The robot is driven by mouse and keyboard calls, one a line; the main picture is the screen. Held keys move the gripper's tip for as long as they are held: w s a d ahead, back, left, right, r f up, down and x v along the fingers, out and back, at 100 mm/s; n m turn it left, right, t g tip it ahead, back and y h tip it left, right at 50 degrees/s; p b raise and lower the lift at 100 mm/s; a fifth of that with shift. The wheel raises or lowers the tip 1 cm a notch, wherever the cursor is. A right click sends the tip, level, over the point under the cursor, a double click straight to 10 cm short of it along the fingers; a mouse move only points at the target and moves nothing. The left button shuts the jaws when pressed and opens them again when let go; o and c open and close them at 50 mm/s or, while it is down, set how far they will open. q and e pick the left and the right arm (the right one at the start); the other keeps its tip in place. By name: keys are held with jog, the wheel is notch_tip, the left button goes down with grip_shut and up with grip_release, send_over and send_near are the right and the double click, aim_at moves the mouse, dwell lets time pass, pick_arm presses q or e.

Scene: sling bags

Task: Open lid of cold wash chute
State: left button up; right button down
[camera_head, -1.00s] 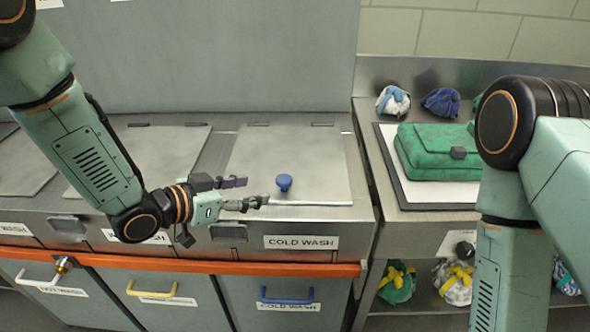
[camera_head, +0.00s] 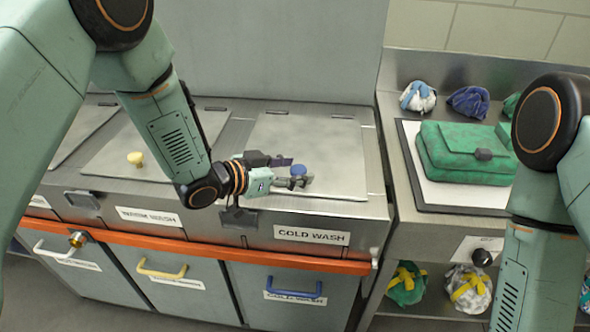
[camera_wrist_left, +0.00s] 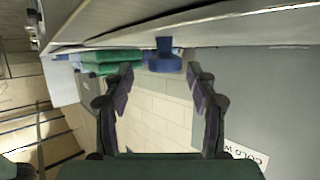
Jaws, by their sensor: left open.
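My right gripper is out of view; only my right arm shows.
A neighbouring lid with a yellow knob (camera_head: 135,158) is to the left. A green bag (camera_head: 465,152) lies on a white mat (camera_head: 428,192) on the right counter, with cloth bundles (camera_head: 468,101) behind. An orange rail (camera_head: 230,250) runs along the front above the drawers.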

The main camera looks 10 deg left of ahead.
pick_arm(q)
jog(key=shift+d, duration=0.25)
jog(key=shift+w+a+f, duration=0.4)
jog(key=shift+w+f, duration=0.05)
jog(key=shift+w, duration=0.2)
jog(key=shift+s+d+r, duration=0.3)
jog(key=shift+s, duration=0.15)
jog(key=c, duration=0.5)
jog(key=shift+w+a+f, duration=0.2)
jog(key=c, duration=0.4)
jog(key=shift+s+d, duration=0.1)
grip_shut()
